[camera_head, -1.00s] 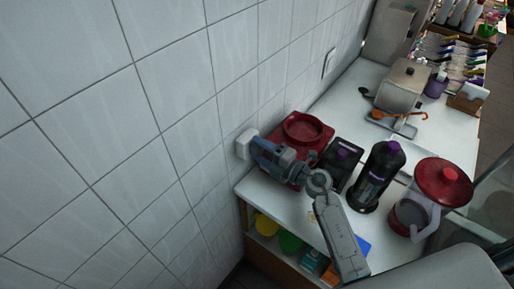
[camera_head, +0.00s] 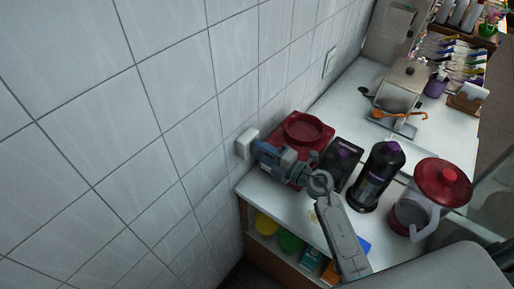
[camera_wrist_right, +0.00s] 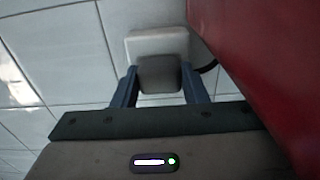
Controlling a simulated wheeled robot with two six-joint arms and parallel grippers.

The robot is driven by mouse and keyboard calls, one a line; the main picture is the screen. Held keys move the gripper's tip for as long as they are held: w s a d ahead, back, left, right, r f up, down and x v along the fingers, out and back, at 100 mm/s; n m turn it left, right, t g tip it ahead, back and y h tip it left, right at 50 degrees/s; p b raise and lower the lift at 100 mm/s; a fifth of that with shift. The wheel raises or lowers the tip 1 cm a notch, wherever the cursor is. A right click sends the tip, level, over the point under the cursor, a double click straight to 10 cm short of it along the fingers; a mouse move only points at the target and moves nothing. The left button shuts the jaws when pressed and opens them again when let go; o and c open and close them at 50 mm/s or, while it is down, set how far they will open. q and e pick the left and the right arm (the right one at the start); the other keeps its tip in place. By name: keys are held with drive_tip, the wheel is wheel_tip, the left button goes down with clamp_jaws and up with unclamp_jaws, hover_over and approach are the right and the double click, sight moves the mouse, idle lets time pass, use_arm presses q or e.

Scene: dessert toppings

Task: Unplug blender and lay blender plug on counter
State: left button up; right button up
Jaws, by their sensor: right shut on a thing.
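The grey blender plug (camera_wrist_right: 159,75) sits between the two blue fingers of my right gripper (camera_wrist_right: 158,92), which is shut on it. The plug is at the white wall outlet (camera_wrist_right: 152,44); I cannot tell whether it is still seated. In the head view the right gripper (camera_head: 258,148) reaches the outlet (camera_head: 245,142) low on the tiled wall, and hides the plug. A dark cord (camera_wrist_right: 209,66) shows beside the outlet. The red blender base (camera_head: 309,130) stands on the white counter (camera_head: 345,92), right of the gripper. My left gripper is not in view.
A black container (camera_head: 341,163), a black blender-like jar (camera_head: 377,176) and a clear jug with a red lid (camera_head: 442,183) stand along the counter's near part. A grey metal container (camera_head: 400,88) is farther back. White counter lies bare between the base and the metal container.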

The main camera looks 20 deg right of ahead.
sight(263, 152)
drive_tip(key=shift+v, duration=2.85)
drive_tip(key=shift+r, duration=0.1)
drive_tip(key=s+g+h+p, duration=0.1)
drive_tip(key=g+h+p, duration=0.1)
drive_tip(key=s+d+g+h+p, duration=0.1)
drive_tip(key=s+g+h+p, duration=0.1)
drive_tip(key=g, duration=0.1)
drive_tip(key=shift+p, duration=0.4)
drive_tip(key=shift+s, duration=0.1)
